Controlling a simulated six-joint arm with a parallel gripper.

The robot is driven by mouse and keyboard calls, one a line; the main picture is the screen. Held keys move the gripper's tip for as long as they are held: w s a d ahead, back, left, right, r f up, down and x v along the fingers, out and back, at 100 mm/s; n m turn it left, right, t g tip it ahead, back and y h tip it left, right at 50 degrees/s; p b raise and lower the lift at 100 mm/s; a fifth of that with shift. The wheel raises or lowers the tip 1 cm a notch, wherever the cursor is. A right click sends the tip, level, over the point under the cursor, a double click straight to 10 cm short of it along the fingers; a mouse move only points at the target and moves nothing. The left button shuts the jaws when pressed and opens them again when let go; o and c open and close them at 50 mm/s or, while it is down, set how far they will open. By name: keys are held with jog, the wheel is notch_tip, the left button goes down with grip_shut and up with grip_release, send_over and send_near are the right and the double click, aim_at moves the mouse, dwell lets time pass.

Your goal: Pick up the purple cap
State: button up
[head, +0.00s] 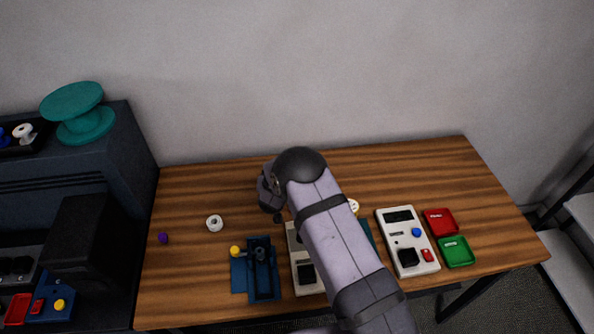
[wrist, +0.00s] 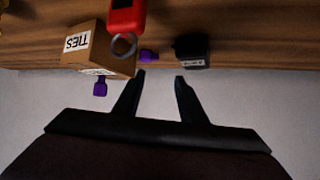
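In the head view a small purple cap (head: 163,238) sits near the left edge of the wooden table, well left of my arm. In the wrist view one small purple piece (wrist: 149,56) shows just beyond my left fingertip, and a second purple piece (wrist: 100,87) shows lower left beside a box. I cannot tell which of these, if any, is the cap from the head view. My gripper (wrist: 160,75) is open, with nothing between its two black fingers. In the head view my arm hides part of the table.
The wrist view shows a cardboard box (wrist: 95,48) marked TIES, a red item (wrist: 126,16) with a ring, and a black block (wrist: 191,51). On the table (head: 190,185) are a white ring (head: 214,223), a blue fixture (head: 263,275), a white control panel (head: 407,240), and red (head: 440,221) and green (head: 456,251) trays.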

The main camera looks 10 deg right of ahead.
jog(key=shift+d+f+m+h, duration=0.4)
jog(key=shift+d+f+h, duration=0.25)
jog(key=shift+f+h, duration=0.3)
jog(key=shift+w, duration=0.1)
jog(key=shift+p+x, duration=0.65)
jog(key=shift+x, duration=0.35)
jog(key=shift+w+d, duration=0.1)
jog(key=shift+p+x, duration=1)
jog(key=shift+x, duration=1.5)
jog(key=c, duration=0.8)
